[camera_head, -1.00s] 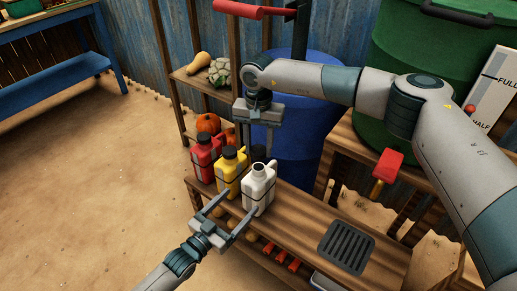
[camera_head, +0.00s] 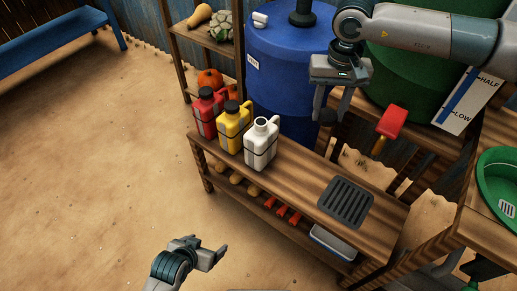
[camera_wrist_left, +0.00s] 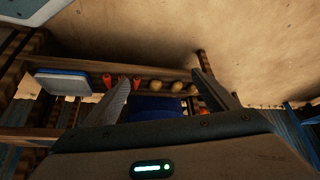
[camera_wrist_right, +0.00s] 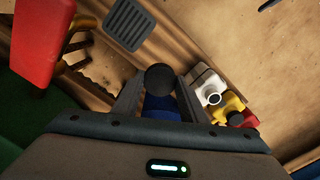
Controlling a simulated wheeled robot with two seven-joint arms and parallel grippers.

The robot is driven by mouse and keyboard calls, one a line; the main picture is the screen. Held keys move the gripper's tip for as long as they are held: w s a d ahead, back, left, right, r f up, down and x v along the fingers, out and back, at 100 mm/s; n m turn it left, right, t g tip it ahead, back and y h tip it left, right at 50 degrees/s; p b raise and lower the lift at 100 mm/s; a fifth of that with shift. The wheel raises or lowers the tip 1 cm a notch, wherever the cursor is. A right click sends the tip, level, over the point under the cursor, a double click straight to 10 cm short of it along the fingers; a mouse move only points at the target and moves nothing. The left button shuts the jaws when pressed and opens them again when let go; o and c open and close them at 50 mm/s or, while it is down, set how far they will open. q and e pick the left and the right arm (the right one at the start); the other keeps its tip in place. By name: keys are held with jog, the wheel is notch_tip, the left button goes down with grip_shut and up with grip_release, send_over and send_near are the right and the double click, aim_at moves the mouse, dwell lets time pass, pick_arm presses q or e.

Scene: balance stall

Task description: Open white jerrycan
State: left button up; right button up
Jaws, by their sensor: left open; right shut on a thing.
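The white jerrycan (camera_head: 260,150) stands upright on the wooden bench, its round mouth uncapped. It also shows in the right wrist view (camera_wrist_right: 203,80), with its open neck facing up. My right gripper (camera_head: 327,117) is shut on a dark round cap (camera_wrist_right: 160,78), held in the air to the right of the white jerrycan and apart from it. My left gripper (camera_head: 221,257) is open and empty, low in front of the bench and away from the cans. Its two spread fingers show in the left wrist view (camera_wrist_left: 163,95).
A yellow jerrycan (camera_head: 232,128) and a red jerrycan (camera_head: 206,114), both with black caps, stand left of the white one. A dark slotted grate (camera_head: 345,202) lies on the bench's right part. A blue barrel (camera_head: 280,75) stands behind. Bench between white can and grate is clear.

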pick_arm(q)
jog(key=s+a+f+n+g+y, duration=0.1)
jog(key=s+a+g, duration=0.2)
jog(key=s, duration=0.7)
jog(key=shift+s+a, duration=0.25)
jog(key=shift+a, duration=0.55)
pick_arm(e)
jog(key=shift+n, duration=0.3)
jog(key=s+d, duration=0.2)
jog(key=s+d+r, duration=0.1)
jog(key=s, duration=0.1)
jog(key=shift+d+r, duration=0.15)
jog(key=shift+d, duration=0.25)
